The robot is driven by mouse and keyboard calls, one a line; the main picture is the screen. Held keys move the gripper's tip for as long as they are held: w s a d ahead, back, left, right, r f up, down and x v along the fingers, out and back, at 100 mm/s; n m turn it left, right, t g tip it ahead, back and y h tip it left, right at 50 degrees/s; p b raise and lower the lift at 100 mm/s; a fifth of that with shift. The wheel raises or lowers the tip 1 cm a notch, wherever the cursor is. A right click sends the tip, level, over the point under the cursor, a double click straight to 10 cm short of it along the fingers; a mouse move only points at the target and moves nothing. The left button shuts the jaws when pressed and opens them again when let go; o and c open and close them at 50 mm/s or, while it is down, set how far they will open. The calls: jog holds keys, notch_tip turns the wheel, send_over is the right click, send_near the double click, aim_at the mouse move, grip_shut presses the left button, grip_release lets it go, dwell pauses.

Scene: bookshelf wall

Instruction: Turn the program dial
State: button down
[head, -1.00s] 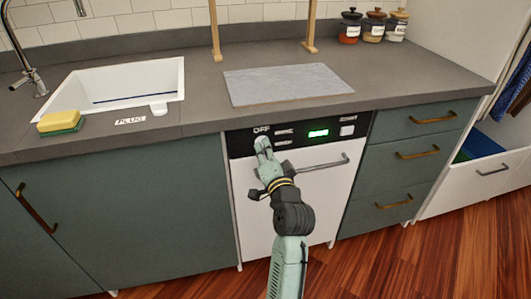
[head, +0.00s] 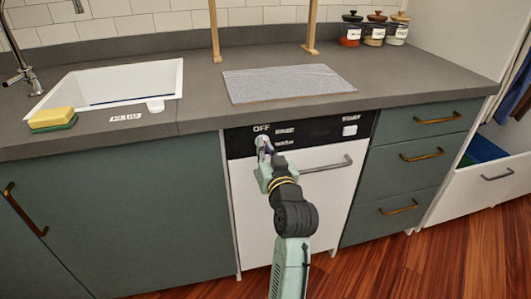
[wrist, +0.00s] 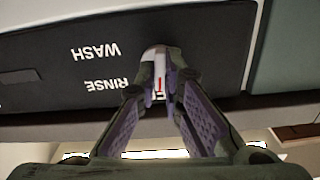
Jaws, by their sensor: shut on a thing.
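The program dial (wrist: 153,57) is a small pale knob on the black control panel of the dishwasher. It shows between my fingertips in the wrist view, with a red mark near it. My gripper (wrist: 158,88) is shut on the dial, one finger on each side. The wrist view shows the labels WASH (wrist: 95,52) and RINSE (wrist: 107,85) upside down. The panel's display area is dark.
The dishwasher's handle (head: 325,166) sticks out below the panel, right of my gripper. A white button (head: 350,130) is at the panel's right. The grey counter (head: 200,90) overhangs above, with a sink (head: 130,85) at left. Drawers (head: 410,180) stand at right.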

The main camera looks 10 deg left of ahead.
jog(key=shift+n, duration=0.5)
jog(key=c, duration=1.7)
grip_release()
jog(key=v, duration=0.7)
jog(key=shift+s, duration=0.2)
jog(key=shift+r, duration=0.1)
